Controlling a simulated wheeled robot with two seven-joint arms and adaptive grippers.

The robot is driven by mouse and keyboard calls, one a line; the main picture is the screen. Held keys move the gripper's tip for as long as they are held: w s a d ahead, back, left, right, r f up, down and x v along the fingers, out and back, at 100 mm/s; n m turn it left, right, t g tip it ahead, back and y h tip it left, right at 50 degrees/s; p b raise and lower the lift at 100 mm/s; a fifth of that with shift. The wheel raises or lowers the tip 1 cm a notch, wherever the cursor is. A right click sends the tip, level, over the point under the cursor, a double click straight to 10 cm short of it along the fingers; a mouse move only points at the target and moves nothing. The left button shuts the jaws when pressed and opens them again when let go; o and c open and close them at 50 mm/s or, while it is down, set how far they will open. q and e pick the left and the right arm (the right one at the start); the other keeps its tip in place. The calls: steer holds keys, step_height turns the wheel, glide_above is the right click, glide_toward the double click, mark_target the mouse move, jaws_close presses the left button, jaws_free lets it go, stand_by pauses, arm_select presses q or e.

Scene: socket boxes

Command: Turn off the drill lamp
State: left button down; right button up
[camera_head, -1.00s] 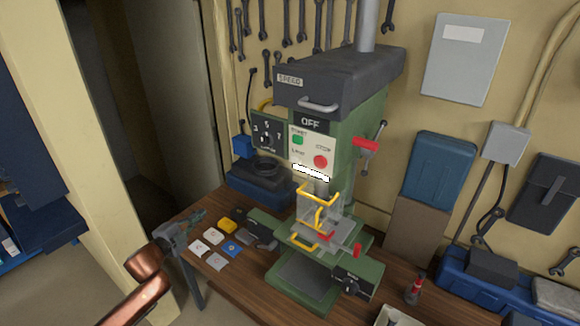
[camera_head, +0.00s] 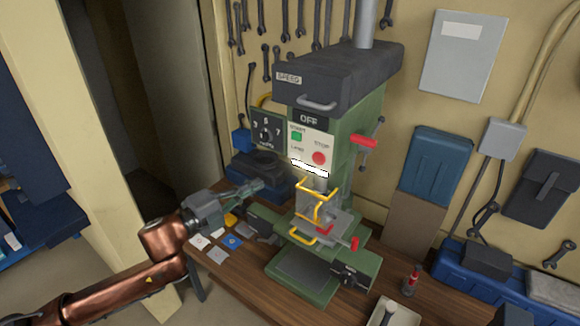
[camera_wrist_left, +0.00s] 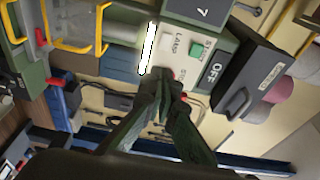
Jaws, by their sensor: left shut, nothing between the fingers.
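The green drill press (camera_head: 362,130) stands on the bench with a white control panel (camera_head: 325,143) on its front. The panel has a green start button (camera_head: 296,136), a red stop button (camera_head: 319,158) and a "LAMP" label. Below it the lamp (camera_head: 310,168) glows as a white bar; it also glows in the left wrist view (camera_wrist_left: 147,48). My left gripper (camera_head: 260,186) is shut and empty, left of the panel and apart from it. In the left wrist view its fingertips (camera_wrist_left: 164,82) cover part of the panel near the stop label.
A dial box (camera_head: 267,133) sits left of the panel. Yellow guard bars (camera_head: 318,190) and a red-knobbed handle (camera_head: 362,141) stick out from the drill. Small cards (camera_head: 218,255) lie on the wooden bench (camera_head: 240,290). Wrenches hang behind.

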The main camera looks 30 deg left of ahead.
arm_select(q)
steer(key=p, duration=0.1)
glide_toward(299, 162)
steer(key=x, duration=0.4)
steer(key=shift+w+r, duration=0.15)
steer(key=shift+r, duration=0.2)
steer(key=shift+x, duration=1.05)
steer(key=shift+f, duration=0.25)
steer(key=shift+w+d+n+y, duration=0.3)
steer(key=shift+n+y, duration=0.2)
steer(key=shift+y, duration=0.6)
